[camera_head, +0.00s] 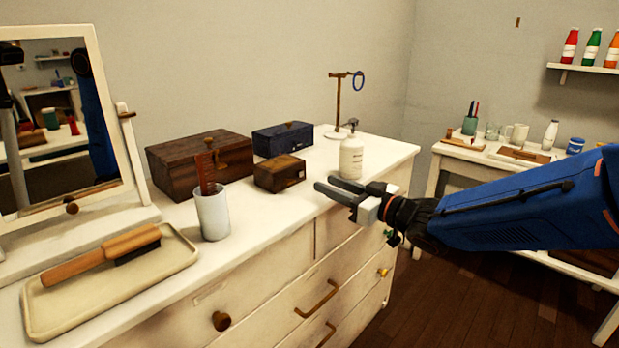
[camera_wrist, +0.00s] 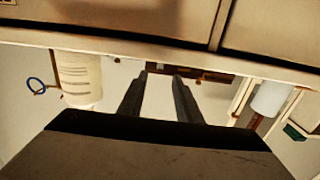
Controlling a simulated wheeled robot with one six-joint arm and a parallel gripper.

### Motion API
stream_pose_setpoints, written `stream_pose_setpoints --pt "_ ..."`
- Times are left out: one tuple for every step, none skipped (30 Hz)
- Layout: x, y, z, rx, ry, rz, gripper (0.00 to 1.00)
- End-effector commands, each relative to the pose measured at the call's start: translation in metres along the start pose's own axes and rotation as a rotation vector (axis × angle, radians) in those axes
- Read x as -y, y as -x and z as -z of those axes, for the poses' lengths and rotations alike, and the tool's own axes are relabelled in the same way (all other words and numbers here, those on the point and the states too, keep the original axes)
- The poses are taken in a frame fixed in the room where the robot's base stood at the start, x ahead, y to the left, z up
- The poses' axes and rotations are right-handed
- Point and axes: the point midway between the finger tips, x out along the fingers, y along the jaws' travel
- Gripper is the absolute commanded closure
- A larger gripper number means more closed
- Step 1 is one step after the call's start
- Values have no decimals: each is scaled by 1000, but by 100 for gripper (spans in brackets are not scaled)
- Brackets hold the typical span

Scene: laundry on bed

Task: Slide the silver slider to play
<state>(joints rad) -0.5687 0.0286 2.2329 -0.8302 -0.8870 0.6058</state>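I cannot make out a silver slider in either view. A small wooden box (camera_head: 279,174) sits on the dresser top with a tiny dark mark on its right side, too small to read. My gripper (camera_head: 326,183) is in front of the dresser's edge, right of this box and apart from it, pointing left. In the wrist view my gripper (camera_wrist: 160,75) has its two fingers spread with nothing between them. Brown wood shows beyond the fingertips there; I cannot tell which box it is.
On the dresser (camera_head: 285,243) a white bottle (camera_head: 351,158) stands just behind my gripper. A cup (camera_head: 212,214), a large wooden box (camera_head: 184,176), a blue box (camera_head: 283,138), a ring stand (camera_head: 338,105), a tray (camera_head: 170,277) with a brush, and a mirror (camera_head: 130,165) also stand there.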

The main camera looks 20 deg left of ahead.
Motion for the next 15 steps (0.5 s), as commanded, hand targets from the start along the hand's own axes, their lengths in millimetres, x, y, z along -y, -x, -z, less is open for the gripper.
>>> stream_pose_setpoints --pt "1 -10 -1 1 -1 3 69" --pt "1 -15 -1 1 0 3 69" --pt "1 -22 -1 1 0 2 69" --pt "0 -27 -1 1 0 1 69" --pt "1 -32 -1 2 0 2 69" --pt "1 -39 0 1 1 2 69" --pt "1 -44 0 0 1 2 69" --pt "1 -48 -1 1 0 2 69" --pt "0 -53 -1 1 0 1 69" --pt "0 -57 -1 1 0 1 69" --pt "0 -60 0 1 0 1 69" --pt "0 -64 0 1 0 1 69" --pt "0 -67 -1 1 0 1 69" --pt "0 -69 -1 1 0 1 69" --pt "0 -72 -1 1 0 1 69"
